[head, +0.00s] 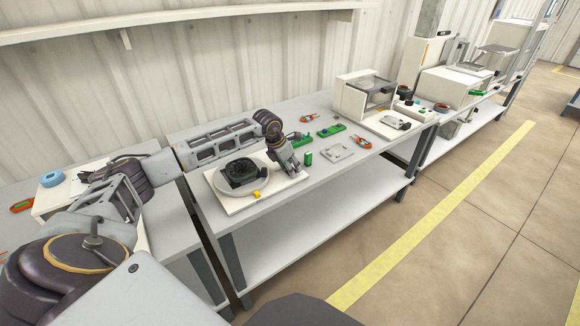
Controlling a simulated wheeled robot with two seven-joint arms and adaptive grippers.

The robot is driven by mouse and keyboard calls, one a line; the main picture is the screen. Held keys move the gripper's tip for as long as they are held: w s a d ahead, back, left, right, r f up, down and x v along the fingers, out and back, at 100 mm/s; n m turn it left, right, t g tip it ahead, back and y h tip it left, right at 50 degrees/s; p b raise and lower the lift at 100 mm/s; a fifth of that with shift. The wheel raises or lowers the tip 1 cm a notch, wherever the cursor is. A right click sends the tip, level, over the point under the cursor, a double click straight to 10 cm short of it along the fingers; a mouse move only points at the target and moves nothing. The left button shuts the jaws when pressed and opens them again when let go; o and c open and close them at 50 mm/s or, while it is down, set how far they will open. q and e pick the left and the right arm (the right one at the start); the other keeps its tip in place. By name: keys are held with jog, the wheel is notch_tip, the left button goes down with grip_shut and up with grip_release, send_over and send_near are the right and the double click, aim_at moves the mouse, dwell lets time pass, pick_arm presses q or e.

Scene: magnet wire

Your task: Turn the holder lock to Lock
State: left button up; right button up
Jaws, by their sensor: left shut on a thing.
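A white board (272,203) lies on the near part of the workbench. It carries a black holder-like device (243,172), a pale looped cable (222,188) and a small yellow piece (257,194). My left gripper (294,172) reaches down over the right end of the board, to the right of the black device. Its fingers are shut on a small part there, which seems to be the holder lock. The fingers hide this part, so its angle and any Lock marking cannot be read. My right gripper is out of view.
A small green block (308,158) stands close to the right of my left gripper. A grey plate (337,152), green boards (331,130) and orange-handled tools (362,142) lie farther right. A white machine (350,100) stands behind them. The bench's front strip is clear.

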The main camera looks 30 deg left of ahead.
pick_arm(q)
jog(key=m+h, duration=0.1)
jog(key=m, duration=0.3)
jog(key=shift+w+a+g, duration=0.1)
jog(key=shift+a+g, duration=0.05)
jog(key=shift+g, duration=0.25)
jog(key=shift+m+g+h, duration=0.4)
jog(key=shift+m+h, duration=0.2)
jog(key=shift+m, duration=1)
jog(key=o, duration=1)
jog(key=shift+v, duration=6)
jog(key=shift+w, duration=0.15)
